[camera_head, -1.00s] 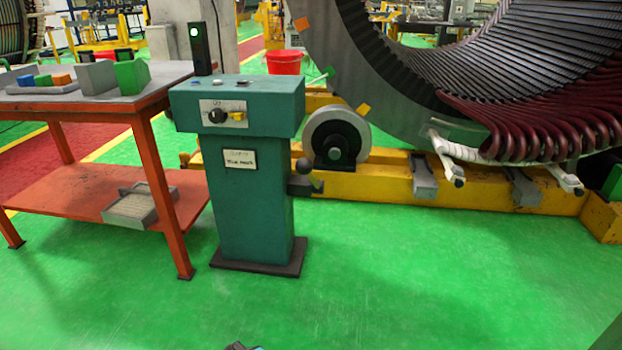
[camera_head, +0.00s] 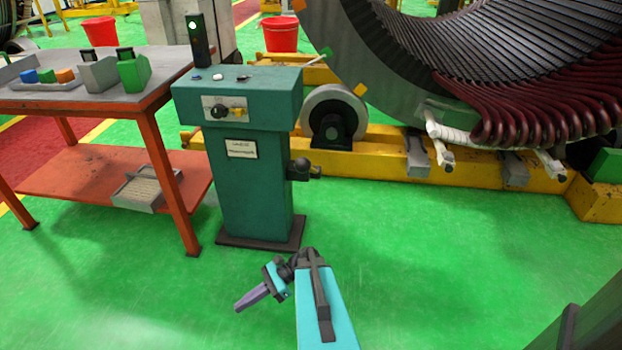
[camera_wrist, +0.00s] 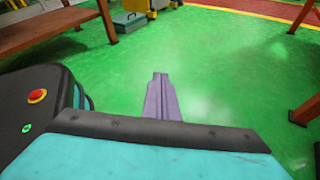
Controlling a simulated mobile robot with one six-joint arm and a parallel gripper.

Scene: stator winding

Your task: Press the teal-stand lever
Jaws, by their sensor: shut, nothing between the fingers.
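The teal stand (camera_head: 252,200) stands upright on the green floor in the head view, left of centre. Its lever (camera_head: 304,169) is dark with a rounded knob and sticks out from the right side of the post. My gripper (camera_head: 240,308) is low in front of the stand, well apart from the lever and pointing left. Its purple fingers are together with nothing between them. They also show in the wrist view (camera_wrist: 160,78), over bare floor. The lever does not show in the wrist view.
An orange workbench (camera_head: 150,130) with coloured blocks stands left of the stand. A yellow frame (camera_head: 380,165) with a wheel and the large stator (camera_head: 360,60) lies behind and right. The green floor in front is clear. A red bucket (camera_head: 280,36) is at the back.

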